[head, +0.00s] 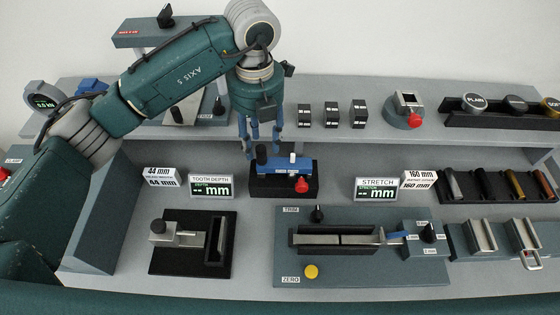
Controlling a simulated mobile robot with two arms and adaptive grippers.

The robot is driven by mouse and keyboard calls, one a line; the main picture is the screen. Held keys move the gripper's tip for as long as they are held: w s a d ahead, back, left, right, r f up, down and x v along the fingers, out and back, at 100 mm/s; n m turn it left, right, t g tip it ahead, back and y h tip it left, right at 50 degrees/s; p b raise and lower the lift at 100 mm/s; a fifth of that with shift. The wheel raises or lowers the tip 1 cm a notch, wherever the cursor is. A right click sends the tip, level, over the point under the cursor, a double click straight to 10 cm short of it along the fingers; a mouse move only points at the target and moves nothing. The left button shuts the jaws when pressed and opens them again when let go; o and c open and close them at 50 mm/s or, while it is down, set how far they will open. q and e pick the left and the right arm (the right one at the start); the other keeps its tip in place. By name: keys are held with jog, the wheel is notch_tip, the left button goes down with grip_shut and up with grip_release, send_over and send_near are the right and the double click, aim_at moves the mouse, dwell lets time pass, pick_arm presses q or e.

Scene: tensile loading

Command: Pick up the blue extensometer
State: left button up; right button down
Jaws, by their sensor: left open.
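A blue extensometer (286,163) with white and black parts appears to rest on a black stand (285,188) at the middle of the bench, below the upper shelf. My left gripper (261,142) comes down from above with its blue fingers apart. Its fingertips are just above and around the left part of the extensometer; I cannot tell whether they touch it. Nothing is seen held between the fingers. My right gripper is not in view.
A red knob (302,185) is at the stand's front. Display signs (212,186) and (376,190) flank the stand. The stretch fixture (345,240) and tooth depth fixture (193,243) lie in front. Three black blocks (332,114) sit on the upper shelf.

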aim_at(261, 148)
pick_arm(q)
jog(key=shift+f+p, duration=0.35)
jog(key=f+p, duration=0.1)
jog(key=f, duration=0.1)
jog(key=f+p, duration=0.1)
jog(key=shift+w+f, duration=0.35)
jog(key=shift+a+f, duration=0.1)
jog(key=shift+f, duration=0.35)
jog(key=shift+r, duration=0.1)
grip_shut()
